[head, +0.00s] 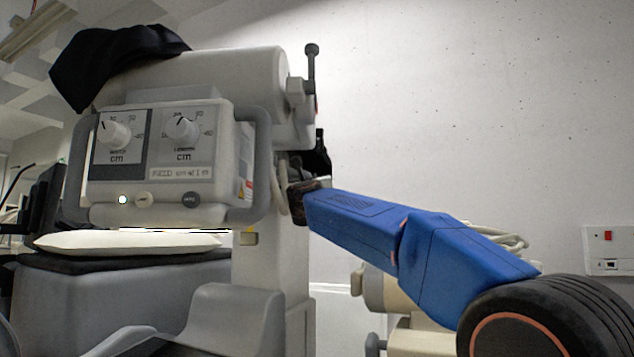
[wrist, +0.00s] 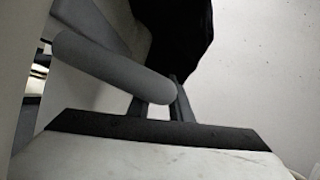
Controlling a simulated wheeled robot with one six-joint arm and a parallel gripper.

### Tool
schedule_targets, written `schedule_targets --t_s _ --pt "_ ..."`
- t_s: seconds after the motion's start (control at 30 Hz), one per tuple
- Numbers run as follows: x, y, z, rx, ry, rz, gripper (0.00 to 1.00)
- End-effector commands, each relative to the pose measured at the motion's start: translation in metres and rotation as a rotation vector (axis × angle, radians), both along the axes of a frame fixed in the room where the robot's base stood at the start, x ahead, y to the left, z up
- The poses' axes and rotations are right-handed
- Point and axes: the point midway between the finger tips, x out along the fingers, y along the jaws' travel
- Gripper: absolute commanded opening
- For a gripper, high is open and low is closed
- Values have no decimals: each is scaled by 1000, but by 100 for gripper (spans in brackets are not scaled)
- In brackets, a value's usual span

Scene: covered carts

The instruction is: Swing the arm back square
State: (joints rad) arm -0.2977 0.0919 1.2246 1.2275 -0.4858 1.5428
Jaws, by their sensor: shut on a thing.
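The X-ray head (head: 165,150) is a pale box with two dials under a thick horizontal tube arm (head: 215,80). It has grey side handles, the right one (head: 263,165) nearest my arm. My blue arm reaches in from the lower right to the machine's right side. My gripper (wrist: 162,97) is shut on a grey rounded bar (wrist: 110,68) in the wrist view; which part of the machine this bar is, I cannot tell. In the head view the fingertips are not clear among dark parts beside the column.
A black cloth (head: 115,60) drapes over the tube's left end; a black shape (wrist: 180,35) also shows in the wrist view. A white pad (head: 130,243) lies below the head. A grey body (head: 235,315) stands in front. A wall panel with a red switch (head: 608,236) is at right.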

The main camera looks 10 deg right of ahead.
Motion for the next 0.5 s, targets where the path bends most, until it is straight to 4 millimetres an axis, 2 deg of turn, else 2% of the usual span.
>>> schedule_targets --t_s 0.5 --pt "-12 71 -1 -1 1 -207 0"
